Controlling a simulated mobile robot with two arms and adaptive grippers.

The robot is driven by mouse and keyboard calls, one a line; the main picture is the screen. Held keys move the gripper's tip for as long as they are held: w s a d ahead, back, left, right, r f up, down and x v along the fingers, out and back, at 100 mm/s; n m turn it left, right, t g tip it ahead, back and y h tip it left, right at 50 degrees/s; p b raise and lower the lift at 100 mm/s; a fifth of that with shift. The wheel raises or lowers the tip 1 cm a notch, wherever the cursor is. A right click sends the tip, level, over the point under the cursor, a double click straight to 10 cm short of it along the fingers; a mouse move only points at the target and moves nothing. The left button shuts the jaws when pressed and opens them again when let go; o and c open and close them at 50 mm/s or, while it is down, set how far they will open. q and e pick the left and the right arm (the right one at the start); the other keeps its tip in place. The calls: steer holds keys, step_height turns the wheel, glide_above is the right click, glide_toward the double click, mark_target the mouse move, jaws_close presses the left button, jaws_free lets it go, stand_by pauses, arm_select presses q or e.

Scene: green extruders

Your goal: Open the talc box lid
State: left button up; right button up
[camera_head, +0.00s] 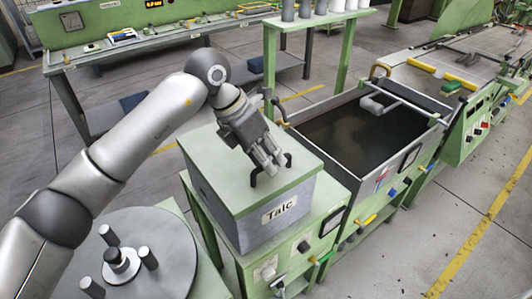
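The talc box (282,211) is a grey box with a "Talc" label on its front. It stands on a green bench left of the dark-filled tank. Its green lid (226,174) lies flat on top and looks closed. A black handle (256,180) sits on the lid. My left gripper (268,163) points down at the handle, with its fingertips at or just above the bar. The fingers partly hide the handle, so I cannot tell whether they grip it. My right gripper is not in view.
An open tank (358,132) with dark contents and a raised metal frame stands right of the box. A round grey plate with upright pegs (147,258) lies at lower left. Green benches stand behind. Floor at lower right is clear.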

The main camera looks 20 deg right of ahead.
arm_select(q)
steer(key=shift+c, duration=0.3)
jaws_close()
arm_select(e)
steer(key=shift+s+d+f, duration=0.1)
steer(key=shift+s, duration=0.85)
